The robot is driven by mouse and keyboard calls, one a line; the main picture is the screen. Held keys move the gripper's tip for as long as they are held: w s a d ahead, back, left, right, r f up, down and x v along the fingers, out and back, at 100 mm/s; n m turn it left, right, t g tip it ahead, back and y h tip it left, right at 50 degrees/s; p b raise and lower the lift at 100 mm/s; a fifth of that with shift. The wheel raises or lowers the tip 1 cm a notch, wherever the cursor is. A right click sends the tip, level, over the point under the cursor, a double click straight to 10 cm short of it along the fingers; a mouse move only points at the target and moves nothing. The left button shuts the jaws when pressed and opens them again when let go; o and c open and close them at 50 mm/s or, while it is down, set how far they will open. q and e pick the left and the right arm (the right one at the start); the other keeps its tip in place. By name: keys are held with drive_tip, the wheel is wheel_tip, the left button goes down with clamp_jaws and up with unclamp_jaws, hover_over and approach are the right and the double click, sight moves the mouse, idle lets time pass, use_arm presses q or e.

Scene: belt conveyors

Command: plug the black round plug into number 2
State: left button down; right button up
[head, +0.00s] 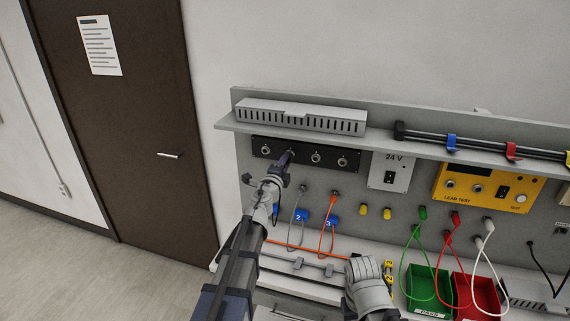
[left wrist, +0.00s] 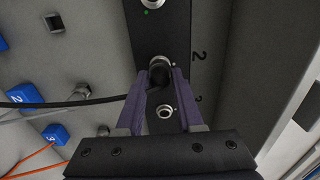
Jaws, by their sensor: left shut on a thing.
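The black panel (head: 305,154) carries a row of round metal sockets below the grey shelf. My left gripper (head: 287,158) is at the second socket from the left and hides it in the head view. In the left wrist view, my left gripper (left wrist: 160,84) is shut on the black round plug (left wrist: 158,78), with a finger on each side. The plug faces the socket marked 2 (left wrist: 160,62), whose metal rim shows just past it. I cannot tell whether the plug is inside the socket. A black cable (left wrist: 55,100) runs left from it.
Blue tags (head: 302,216) and several coloured leads hang below the panel. The yellow LEAD TEST box (head: 484,187) is at right, above green (head: 428,284) and red (head: 478,292) bins. A neighbouring socket (left wrist: 166,112) lies between my left fingers' bases in the left wrist view.

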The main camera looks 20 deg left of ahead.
use_arm(q)
drive_tip(key=shift+c, duration=2.3)
unclamp_jaws()
drive_tip(key=s, duration=0.8)
drive_tip(key=s+d+f+n+g+y+b, duration=0.1)
drive_tip(key=s+d+f+n+g+y, duration=0.15)
drive_tip(key=s+f+n+g, duration=0.5)
drive_tip(key=s+d+f+n+g+y+b, duration=0.25)
drive_tip(key=s+f+n, duration=0.35)
drive_tip(key=f, duration=0.4)
drive_tip(key=s+d+f+g+h, duration=0.1)
drive_tip(key=s+d+f+g, duration=0.3)
drive_tip(key=s+d, duration=0.2)
drive_tip(key=s+d+f+n+g+h, duration=0.1)
drive_tip(key=s+d+f+g, duration=0.3)
drive_tip(key=s, duration=0.6)
drive_tip(key=shift+s+d+h, duration=0.15)
drive_tip(key=shift+d+h, duration=0.45)
drive_tip(key=shift+d, duration=0.3)
